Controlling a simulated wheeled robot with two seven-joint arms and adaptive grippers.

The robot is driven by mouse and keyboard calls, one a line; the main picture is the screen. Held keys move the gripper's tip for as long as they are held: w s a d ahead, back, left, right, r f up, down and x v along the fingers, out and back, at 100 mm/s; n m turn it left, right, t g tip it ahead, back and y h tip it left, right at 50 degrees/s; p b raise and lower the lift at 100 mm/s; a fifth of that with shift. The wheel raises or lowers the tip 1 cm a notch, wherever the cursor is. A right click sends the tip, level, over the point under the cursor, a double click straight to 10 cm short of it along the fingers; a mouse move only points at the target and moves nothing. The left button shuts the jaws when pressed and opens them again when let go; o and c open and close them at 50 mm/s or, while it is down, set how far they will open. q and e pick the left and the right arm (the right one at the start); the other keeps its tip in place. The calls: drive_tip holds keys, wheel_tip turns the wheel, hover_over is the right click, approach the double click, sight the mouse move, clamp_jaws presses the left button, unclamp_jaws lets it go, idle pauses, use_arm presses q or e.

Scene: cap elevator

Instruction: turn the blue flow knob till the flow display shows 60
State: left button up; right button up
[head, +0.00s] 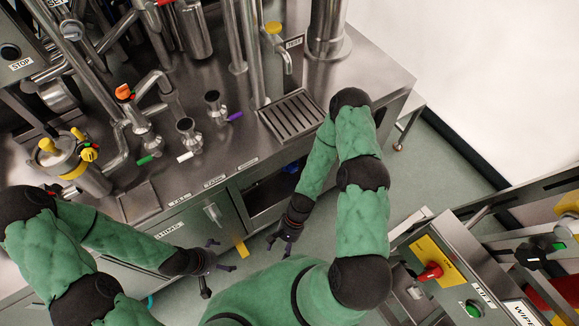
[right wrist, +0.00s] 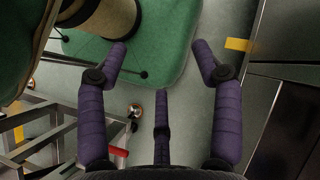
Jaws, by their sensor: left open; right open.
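I cannot make out a blue flow knob or a flow display for certain in either view. A small blue thing (head: 291,167), partly hidden by my right arm, shows in the open bay under the steel counter; I cannot tell what it is. My left gripper (head: 219,262) is open and empty, low in front of the cabinet fronts. My right gripper (head: 279,244) is open and empty, hanging below the counter edge.
The steel counter holds pipes, a drain grate (head: 291,117), valves with an orange handle (head: 124,92), and a pot with yellow knobs (head: 73,160). A panel with a red switch (head: 431,272) and green button (head: 473,309) stands at lower right. Free floor lies right of the counter.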

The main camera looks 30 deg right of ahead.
drive_tip(key=w+a+f+m+t+y, duration=0.2)
drive_tip(key=w+f+m+t+y, duration=0.15)
drive_tip(key=w+m+y, duration=0.45)
drive_tip(key=m+t+h, duration=1.3)
drive_tip(key=m+t, duration=0.4)
drive_tip(key=t, duration=0.1)
approach(295, 170)
drive_tip(key=w, duration=0.3)
drive_tip(key=w+b, duration=0.1)
drive_tip(key=w, duration=0.2)
drive_tip(key=w+b, duration=0.1)
drive_tip(key=w, duration=0.2)
drive_tip(key=shift+w+a, duration=0.3)
drive_tip(key=shift+a, duration=0.1)
drive_tip(key=shift+c, duration=0.2)
drive_tip(key=c, duration=1.1)
